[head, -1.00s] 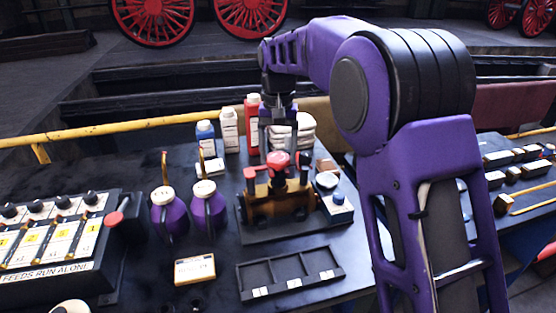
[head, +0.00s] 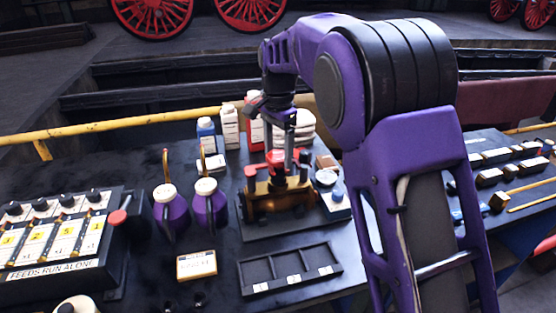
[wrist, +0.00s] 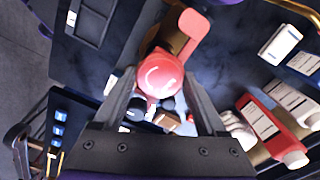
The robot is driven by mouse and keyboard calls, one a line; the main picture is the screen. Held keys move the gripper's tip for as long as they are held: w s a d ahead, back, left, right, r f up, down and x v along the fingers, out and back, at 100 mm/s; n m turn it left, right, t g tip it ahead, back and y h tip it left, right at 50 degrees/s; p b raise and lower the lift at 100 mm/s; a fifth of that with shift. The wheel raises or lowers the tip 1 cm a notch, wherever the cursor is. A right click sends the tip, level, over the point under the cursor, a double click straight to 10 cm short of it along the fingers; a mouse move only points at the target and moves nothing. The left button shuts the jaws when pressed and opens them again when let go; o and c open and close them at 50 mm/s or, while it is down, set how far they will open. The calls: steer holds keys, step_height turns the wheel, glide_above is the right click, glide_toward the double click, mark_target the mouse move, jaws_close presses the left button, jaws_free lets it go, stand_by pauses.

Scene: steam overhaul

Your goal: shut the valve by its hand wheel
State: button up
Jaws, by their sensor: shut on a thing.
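The brass valve (head: 262,203) stands on a dark base on the bench in the head view. Its red tops show above the body. In the wrist view a round red hand wheel (wrist: 160,75) with white curved marks lies between my fingers. A flat red lever-like part (wrist: 193,33) shows just beyond it. My gripper (head: 281,158) points down over the valve. Its fingers are shut on the red hand wheel, one on each side, as the wrist view shows (wrist: 161,84). My fingers partly hide the wheel in the head view.
Two purple cans (head: 171,212) stand left of the valve, with white and red bottles (head: 229,127) behind. A lever panel (head: 55,240) fills the left.

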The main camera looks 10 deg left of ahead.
mark_target(277, 155)
steer(key=shift+m, duration=0.4)
jaws_close()
steer(key=o, duration=1.4)
jaws_free()
steer(key=shift+c, duration=0.4)
steer(key=shift+r, duration=3)
steer(key=shift+a, duration=0.1)
